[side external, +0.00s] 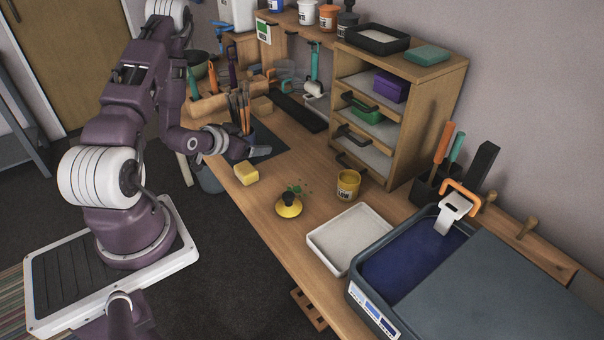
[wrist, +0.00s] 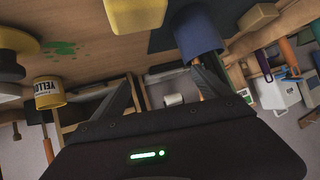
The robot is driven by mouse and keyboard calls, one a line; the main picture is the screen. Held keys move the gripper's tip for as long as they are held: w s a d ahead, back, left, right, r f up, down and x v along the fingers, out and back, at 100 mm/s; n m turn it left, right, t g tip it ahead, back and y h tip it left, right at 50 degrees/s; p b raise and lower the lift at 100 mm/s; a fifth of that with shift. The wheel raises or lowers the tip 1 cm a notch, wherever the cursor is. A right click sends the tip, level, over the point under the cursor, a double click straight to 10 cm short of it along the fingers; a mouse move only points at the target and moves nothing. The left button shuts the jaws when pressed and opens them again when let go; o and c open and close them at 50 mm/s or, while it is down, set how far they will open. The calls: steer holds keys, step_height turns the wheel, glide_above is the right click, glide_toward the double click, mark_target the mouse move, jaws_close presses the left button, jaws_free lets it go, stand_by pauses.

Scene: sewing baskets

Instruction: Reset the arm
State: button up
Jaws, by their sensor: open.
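My gripper (side external: 258,151) is above the left part of the wooden workbench, beside the dark blue cup of brushes (side external: 241,128) and behind a yellow block (side external: 246,174). Its two dark fingers stand apart in the wrist view (wrist: 168,82), with nothing held between them. The wrist view looks out over the bench upside down. The yellow block (wrist: 135,14) shows at its top edge and the blue cup (wrist: 197,30) right of it. In the side external view I cannot tell whether the gripper touches the cup.
A yellow jar (side external: 348,186), a yellow pot with a black knob (side external: 289,206) and green spots lie mid-bench. A white tray (side external: 322,256) and a dark tub of blue liquid (side external: 352,292) are at the right. A drawer cabinet (side external: 400,165) stands at the back.

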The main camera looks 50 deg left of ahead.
steer(key=w+d+r+m+g, duration=0.1)
steer(key=w+d+r, duration=0.1)
steer(key=d+r, duration=0.6)
steer(key=w+d+r+m+g, duration=0.1)
steer(key=d+r, duration=0.3)
steer(key=r, duration=0.7)
steer(key=s+d+r+g+h, duration=0.1)
steer(key=s+d+r, duration=0.2)
steer(key=s+d, duration=0.3)
steer(key=s+d+r+g+h, duration=0.1)
steer(key=s+d+r+h, duration=0.1)
steer(key=s+d, duration=0.3)
steer(key=s+d+r+m+h, duration=0.1)
steer(key=s+d+r, duration=0.3)
steer(key=s, duration=0.6)
steer(key=d, duration=0.2)
steer(key=shift+s+d+g, duration=0.35)
steer(key=shift+g, duration=0.05)
